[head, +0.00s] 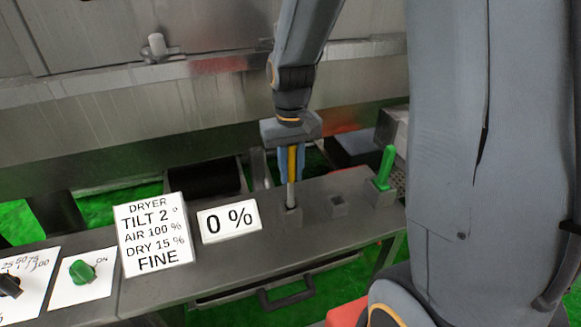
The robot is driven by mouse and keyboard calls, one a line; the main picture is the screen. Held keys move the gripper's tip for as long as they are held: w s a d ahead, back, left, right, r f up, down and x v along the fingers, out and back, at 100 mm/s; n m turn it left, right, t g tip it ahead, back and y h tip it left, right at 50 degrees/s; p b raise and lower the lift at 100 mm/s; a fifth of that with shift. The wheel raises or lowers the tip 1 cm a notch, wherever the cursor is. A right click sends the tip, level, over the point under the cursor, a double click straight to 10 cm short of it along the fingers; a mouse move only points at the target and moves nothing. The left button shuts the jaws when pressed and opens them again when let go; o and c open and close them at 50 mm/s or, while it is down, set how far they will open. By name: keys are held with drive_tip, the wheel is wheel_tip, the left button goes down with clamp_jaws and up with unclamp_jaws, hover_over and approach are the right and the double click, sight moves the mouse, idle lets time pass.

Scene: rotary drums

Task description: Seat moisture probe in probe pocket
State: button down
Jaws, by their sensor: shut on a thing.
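The moisture probe (291,178) has a yellow upper part and a thin grey metal rod, and stands about upright. My gripper (291,150) is shut on its yellow top, with blue-grey fingers around it. The rod's lower end meets a small grey square block (291,214) on the bench. I cannot tell how deep the rod sits in it, or whether it is just in front of it. A second small grey block (338,206) with a dark opening on top stands to the right, empty. I cannot tell which block is the probe pocket.
A green lever (385,168) stands in a grey block right of the blocks. A "0 %" display (229,220) and a dryer settings sign (152,235) stand to the left on the dark bench (260,255). A green knob (82,271) is further left. The metal drum (180,110) is behind.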

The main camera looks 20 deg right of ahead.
sight(291, 192)
drive_tip(key=shift+f+b, duration=1)
drive_tip(key=shift+f, duration=1.2)
drive_tip(key=shift+p, duration=0.8)
drive_tip(key=shift+f+b, duration=0.65)
drive_tip(key=shift+f, duration=0.9)
drive_tip(key=c, duration=1.5)
unclamp_jaws()
drive_tip(key=shift+r, duration=0.1)
drive_tip(key=shift+r+b, duration=0.8)
drive_tip(key=shift+r, duration=3)
